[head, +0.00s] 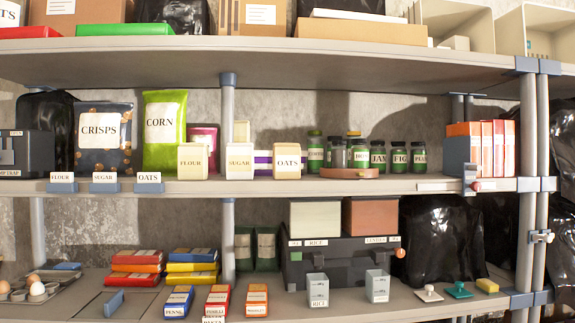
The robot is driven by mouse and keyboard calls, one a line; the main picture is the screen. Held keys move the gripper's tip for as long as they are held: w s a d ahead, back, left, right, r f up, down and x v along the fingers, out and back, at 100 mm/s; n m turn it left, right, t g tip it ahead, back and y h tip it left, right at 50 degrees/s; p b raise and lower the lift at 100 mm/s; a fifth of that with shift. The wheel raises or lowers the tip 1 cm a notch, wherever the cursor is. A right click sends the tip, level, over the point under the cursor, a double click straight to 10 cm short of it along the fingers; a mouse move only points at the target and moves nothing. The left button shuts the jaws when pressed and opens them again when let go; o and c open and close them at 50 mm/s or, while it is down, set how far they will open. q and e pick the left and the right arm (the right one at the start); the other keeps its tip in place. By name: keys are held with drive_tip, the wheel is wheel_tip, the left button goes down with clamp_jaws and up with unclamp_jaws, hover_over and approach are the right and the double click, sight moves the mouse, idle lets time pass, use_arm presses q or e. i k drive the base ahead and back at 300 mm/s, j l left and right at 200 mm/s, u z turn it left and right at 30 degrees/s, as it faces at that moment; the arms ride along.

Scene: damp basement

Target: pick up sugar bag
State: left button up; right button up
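The sugar bag (240,161) is a small pale block-shaped pack with a white SUGAR label. It stands upright near the front of the middle shelf (340,188), left of the picture's centre. A cream flour bag (192,161) stands to its left with a gap between them. A tan oats bag (287,161) stands to its right. A purple-and-white striped thing (263,160) shows partly between the sugar and oats bags. Neither of my grippers is in view.
Blue-grey label holders marked FLOUR (62,183), SUGAR (104,183) and OATS (149,183) sit along the shelf's front edge at left. Crisps (103,150) and corn (164,145) bags stand behind them. The upper shelf (290,60) hangs above.

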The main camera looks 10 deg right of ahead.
sight(239, 156)
drive_tip(key=u, duration=0.45)
drive_tip(key=i+l+u, duration=0.15)
drive_tip(key=i+u, duration=0.25)
drive_tip(key=i+l+u, duration=0.4)
drive_tip(key=j, duration=0.1)
